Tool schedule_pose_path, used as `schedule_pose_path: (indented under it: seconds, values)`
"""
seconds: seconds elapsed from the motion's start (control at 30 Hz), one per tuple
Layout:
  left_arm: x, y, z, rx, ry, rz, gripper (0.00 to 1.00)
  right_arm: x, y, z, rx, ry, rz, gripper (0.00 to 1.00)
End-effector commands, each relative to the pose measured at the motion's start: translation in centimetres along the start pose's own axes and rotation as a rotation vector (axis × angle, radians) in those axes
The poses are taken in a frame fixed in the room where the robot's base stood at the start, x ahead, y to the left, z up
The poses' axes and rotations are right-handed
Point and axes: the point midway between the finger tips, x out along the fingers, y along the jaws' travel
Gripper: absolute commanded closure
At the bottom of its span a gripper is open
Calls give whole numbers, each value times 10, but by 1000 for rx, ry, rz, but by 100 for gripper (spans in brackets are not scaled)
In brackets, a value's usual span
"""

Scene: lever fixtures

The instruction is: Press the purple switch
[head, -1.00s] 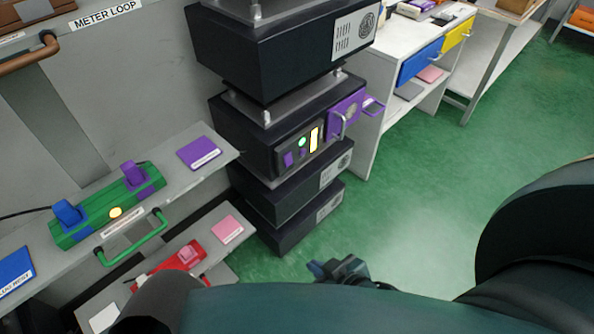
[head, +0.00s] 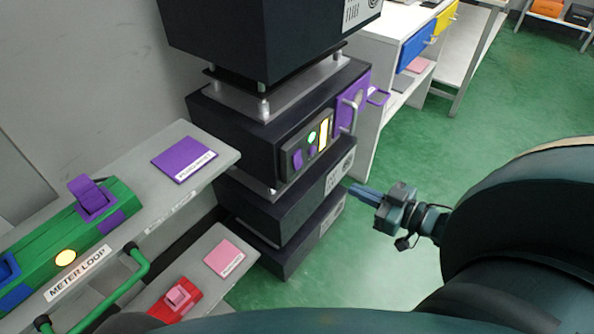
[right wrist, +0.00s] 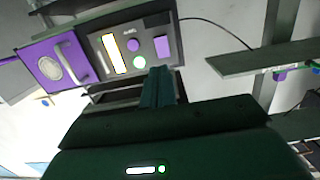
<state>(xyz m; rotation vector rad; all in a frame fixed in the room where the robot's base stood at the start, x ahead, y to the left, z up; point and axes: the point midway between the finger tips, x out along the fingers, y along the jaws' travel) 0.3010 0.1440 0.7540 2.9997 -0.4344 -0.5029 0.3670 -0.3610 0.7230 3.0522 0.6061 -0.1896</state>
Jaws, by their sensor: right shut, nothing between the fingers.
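In the head view, a dark control panel on the black box (head: 236,137) carries a flat purple switch (head: 298,158), a small purple round button (head: 313,151), a round green light (head: 312,138) and a lit yellow-white bar (head: 323,134). In the right wrist view, the purple switch (right wrist: 161,47) and button (right wrist: 133,45) lie just beyond the fingertips. Another purple switch (head: 92,197) stands raised on the green lever base at left. My right gripper (head: 357,190) is shut and empty, in front of and below the panel, apart from it. My left gripper is out of view.
A purple door (head: 352,104) with a metal handle is beside the panel. A grey shelf (head: 225,160) with a purple plate (head: 184,159) juts out at left; a red switch base (head: 177,299) is lower. Black boxes are stacked above and below. Green floor is open at right.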

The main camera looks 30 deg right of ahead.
Motion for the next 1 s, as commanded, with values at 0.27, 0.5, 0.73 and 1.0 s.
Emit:
schedule_pose_path:
  seconds: [0.27,0.5,0.73,1.0]
  values:
    - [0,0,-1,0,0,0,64,0,0,-1,1,2,-1,100]
    - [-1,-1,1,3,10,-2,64,16,0,0,0,5,-1,100]
    - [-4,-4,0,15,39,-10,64,58,1,0,-2,6,-1,100]
    - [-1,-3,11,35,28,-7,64,105,0,0,-1,5,0,100]
